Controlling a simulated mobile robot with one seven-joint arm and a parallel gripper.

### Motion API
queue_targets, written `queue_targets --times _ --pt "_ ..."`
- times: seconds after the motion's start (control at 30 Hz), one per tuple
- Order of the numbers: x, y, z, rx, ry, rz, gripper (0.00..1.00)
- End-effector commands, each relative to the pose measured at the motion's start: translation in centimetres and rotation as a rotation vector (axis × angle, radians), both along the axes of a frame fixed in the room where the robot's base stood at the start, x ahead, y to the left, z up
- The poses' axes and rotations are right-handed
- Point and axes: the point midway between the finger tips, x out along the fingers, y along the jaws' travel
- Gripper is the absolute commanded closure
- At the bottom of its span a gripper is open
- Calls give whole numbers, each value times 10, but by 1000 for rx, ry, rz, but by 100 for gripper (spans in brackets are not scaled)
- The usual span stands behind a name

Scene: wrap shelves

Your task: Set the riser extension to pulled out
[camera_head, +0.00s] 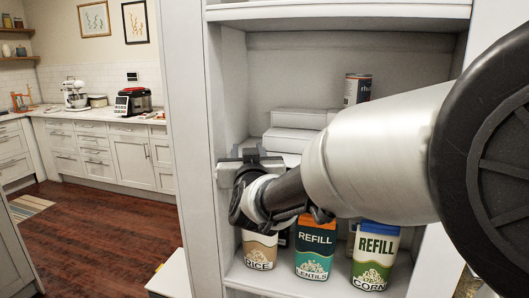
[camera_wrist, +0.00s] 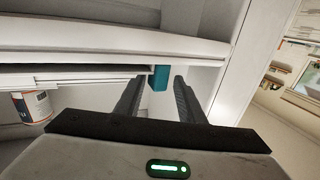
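The white stepped riser (camera_head: 297,133) stands inside the shelf unit, its right part hidden behind my arm. In the wrist view a white slab edge of it (camera_wrist: 80,78) runs in from the left, with a small teal tab (camera_wrist: 160,77) at its end. My gripper (camera_wrist: 159,82) is open, one finger on each side of the tab's line. The tab shows between the fingertips; I cannot tell whether they reach around it, and no contact shows. In the head view my gripper (camera_head: 243,163) is at the shelf's left opening, and the tab is hidden.
A labelled can (camera_head: 357,89) stands at the riser's back right; it also shows in the wrist view (camera_wrist: 32,107). Rice (camera_head: 260,250), lentils (camera_head: 314,250) and corn (camera_head: 375,257) refill packs stand on the shelf below. The shelf's left upright (camera_head: 190,150) is close to my gripper. Floor at left is open.

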Motion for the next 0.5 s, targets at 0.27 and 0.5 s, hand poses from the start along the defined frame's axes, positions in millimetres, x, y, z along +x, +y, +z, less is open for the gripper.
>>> queue_targets --times 0.27,0.5 --pt "-22 -4 0 -1 0 0 64" --pt "-78 -14 2 0 -2 1 64"
